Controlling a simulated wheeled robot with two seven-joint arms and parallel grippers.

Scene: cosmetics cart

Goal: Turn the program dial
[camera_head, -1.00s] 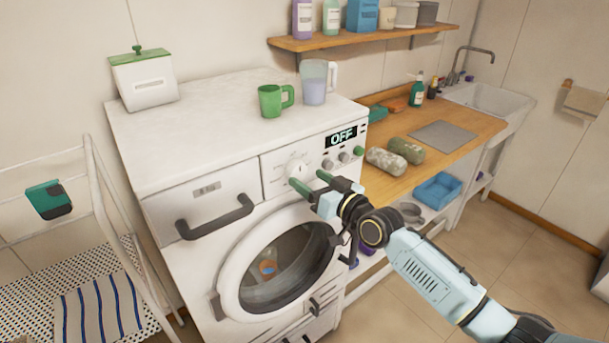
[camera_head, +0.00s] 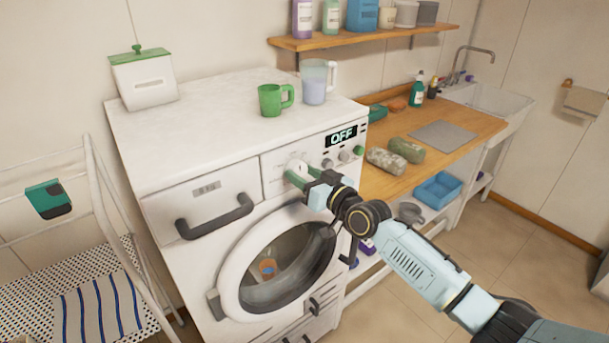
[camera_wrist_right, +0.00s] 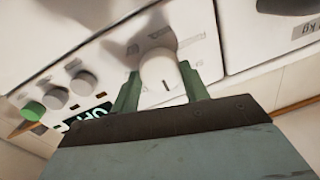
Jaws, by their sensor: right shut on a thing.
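The white program dial (camera_head: 298,167) is on the front panel of the white washing machine (camera_head: 195,120), left of the small knobs. My right gripper (camera_head: 297,176) is at the dial, with its green fingers on either side of it. In the right wrist view the dial (camera_wrist_right: 160,74) sits between the two fingertips of the gripper (camera_wrist_right: 160,85), which is shut on it. The display (camera_head: 341,137) reads OFF. The left gripper is not in view.
A green mug (camera_head: 271,100) and a clear jug (camera_head: 314,83) stand on the machine top. The drawer handle (camera_head: 213,218) sticks out left of the dial, and the round door (camera_head: 275,262) is below. A wooden counter (camera_head: 450,125) is on the right.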

